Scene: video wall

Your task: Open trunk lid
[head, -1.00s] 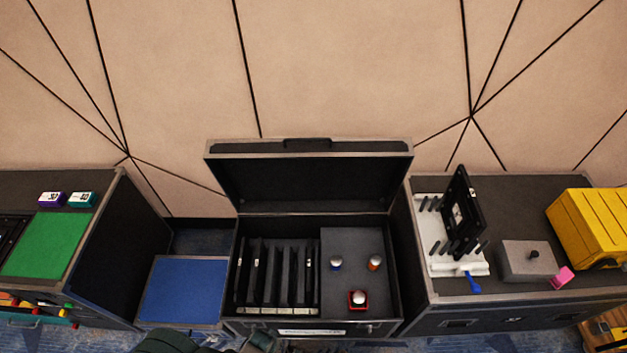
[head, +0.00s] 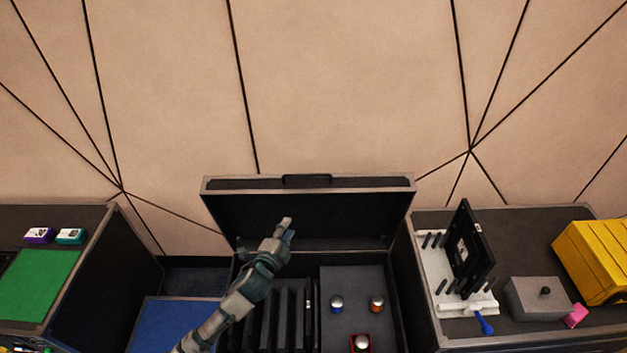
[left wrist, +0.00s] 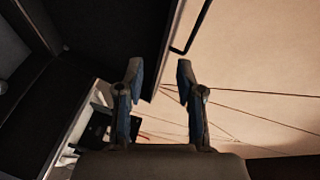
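The trunk is a black case with light metal edges. Its lid (head: 310,215) stands raised at the back, with a dark handle (head: 307,180) on its top edge. My left gripper (head: 287,228) is in front of the lid's inner face, above the trunk's slotted left half. Whether the fingers touch the lid cannot be told. My right gripper is not in view.
A left case holds a green mat (head: 40,285). A right case holds a black upright frame (head: 470,250), a grey box (head: 540,298) and a yellow case (head: 595,260).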

